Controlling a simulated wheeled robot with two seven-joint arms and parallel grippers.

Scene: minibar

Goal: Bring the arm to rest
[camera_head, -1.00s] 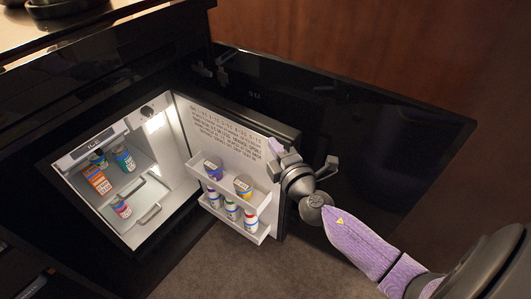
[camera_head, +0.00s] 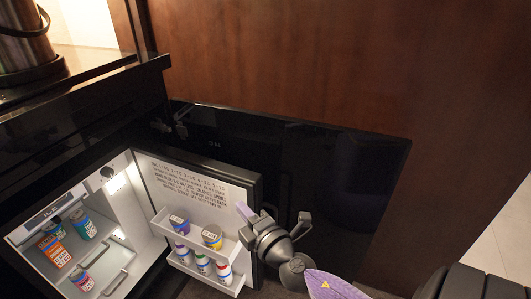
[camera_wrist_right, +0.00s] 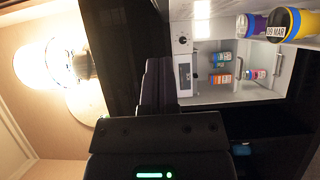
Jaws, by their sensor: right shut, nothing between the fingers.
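My right arm enters the head view from the lower right. Its gripper (camera_head: 243,211) is shut and empty, beside the outer edge of the open minibar door (camera_head: 256,178). I cannot tell whether it touches the door. In the right wrist view the dark, closed fingers (camera_wrist_right: 160,75) point up toward the open fridge, with nothing between them. My left gripper is in neither view.
The lit fridge interior (camera_head: 122,205) holds several small cans. The door shelf (camera_head: 233,247) carries cans and bottles close to my right gripper. A black panel (camera_head: 330,165) and wood wall (camera_head: 280,60) stand behind. A counter (camera_head: 90,45) is upper left.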

